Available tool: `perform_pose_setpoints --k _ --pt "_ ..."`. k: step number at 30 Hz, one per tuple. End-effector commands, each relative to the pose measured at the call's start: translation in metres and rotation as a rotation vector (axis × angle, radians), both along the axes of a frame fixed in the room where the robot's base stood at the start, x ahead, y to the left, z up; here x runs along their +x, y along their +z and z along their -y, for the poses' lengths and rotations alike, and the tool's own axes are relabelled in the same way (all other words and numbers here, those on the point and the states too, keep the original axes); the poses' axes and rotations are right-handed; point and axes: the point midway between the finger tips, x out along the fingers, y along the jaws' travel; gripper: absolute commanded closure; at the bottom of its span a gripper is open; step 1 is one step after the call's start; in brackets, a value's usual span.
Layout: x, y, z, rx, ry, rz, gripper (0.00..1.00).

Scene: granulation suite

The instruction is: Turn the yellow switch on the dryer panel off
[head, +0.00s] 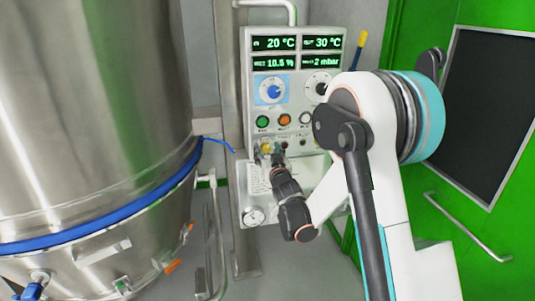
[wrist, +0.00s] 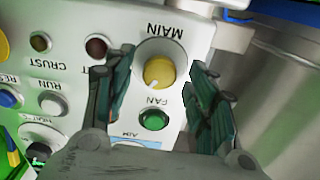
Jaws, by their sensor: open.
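The yellow switch (wrist: 158,72), labelled MAIN, is a round knob on the pale dryer panel (head: 248,92). In the wrist view, where the panel looks upside down, a small light mark shows on the knob's lower edge. My gripper (wrist: 161,60) is open, with one dark finger on each side of the knob and gaps to it. In the head view my gripper (head: 268,156) is at the lower left of the panel, and the switch (head: 266,148) is partly hidden behind it. I cannot tell how deep the fingers reach.
A green FAN button (wrist: 153,120) sits beside the switch. The panel also bears a blue dial (head: 273,91), an orange button (head: 284,119) and displays. A large steel vessel (head: 95,110) stands at left, a green door (head: 460,125) at right. A blue cable (head: 218,143) runs between vessel and panel.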

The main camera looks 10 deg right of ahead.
Motion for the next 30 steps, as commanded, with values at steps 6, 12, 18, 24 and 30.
perform_pose_setpoints --k 6,12,18,24,30 --pt "0.0016 0.0002 0.0000 0.000 0.000 0.000 0.49" --pt "0.0013 0.0002 0.0000 -0.001 0.000 0.000 0.78" --pt "0.0013 0.0002 0.0000 -0.001 0.000 0.000 0.93" --pt "0.0012 -0.0001 0.0001 -0.023 0.000 0.000 0.93" --pt "0.0011 -0.0005 0.0002 -0.108 0.000 0.000 0.93"
